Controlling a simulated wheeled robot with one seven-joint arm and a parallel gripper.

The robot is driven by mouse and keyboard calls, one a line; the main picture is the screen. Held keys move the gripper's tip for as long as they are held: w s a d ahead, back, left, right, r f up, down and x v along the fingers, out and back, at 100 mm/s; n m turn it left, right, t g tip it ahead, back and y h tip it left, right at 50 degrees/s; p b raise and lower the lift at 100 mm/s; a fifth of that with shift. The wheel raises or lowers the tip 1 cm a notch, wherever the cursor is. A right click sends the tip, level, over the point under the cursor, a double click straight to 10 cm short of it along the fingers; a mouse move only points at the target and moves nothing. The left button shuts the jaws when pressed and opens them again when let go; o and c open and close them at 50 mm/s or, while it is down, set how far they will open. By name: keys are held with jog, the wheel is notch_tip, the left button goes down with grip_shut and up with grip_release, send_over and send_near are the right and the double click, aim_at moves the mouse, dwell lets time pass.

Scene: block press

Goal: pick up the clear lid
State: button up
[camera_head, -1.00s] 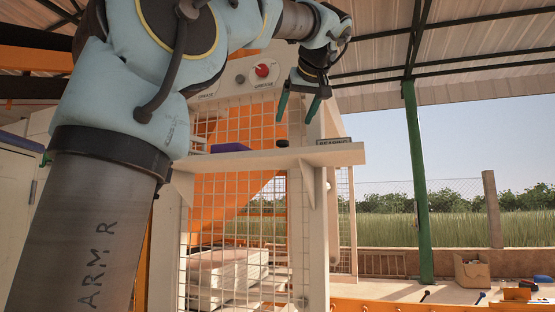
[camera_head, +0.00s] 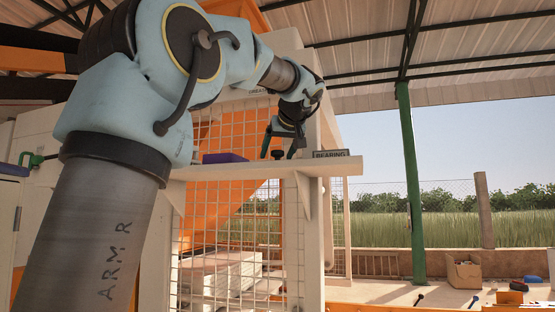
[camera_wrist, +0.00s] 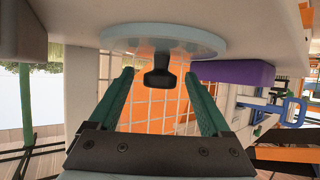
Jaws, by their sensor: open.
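The clear lid (camera_wrist: 165,38) is a pale, see-through disc with a black knob (camera_wrist: 160,70), seen in the wrist view. In the head view only its dark knob (camera_head: 277,155) shows clearly, on the cream shelf (camera_head: 250,172). My gripper (camera_head: 278,151) points down at the shelf, and its green fingers are open. In the wrist view the fingertips of my gripper (camera_wrist: 159,76) are spread on either side of the knob, with gaps on both sides. I cannot tell whether a finger touches the disc.
A purple block (camera_head: 225,158) lies left of the knob on the shelf; in the wrist view it is close to the disc, right of it. A "BEARING" sign (camera_head: 331,154) stands right of my gripper. A wire mesh guard (camera_head: 228,220) is below and behind the shelf.

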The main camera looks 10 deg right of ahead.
jog(key=shift+w+f, duration=0.1)
jog(key=shift+w, duration=0.15)
grip_shut()
dwell(0.5)
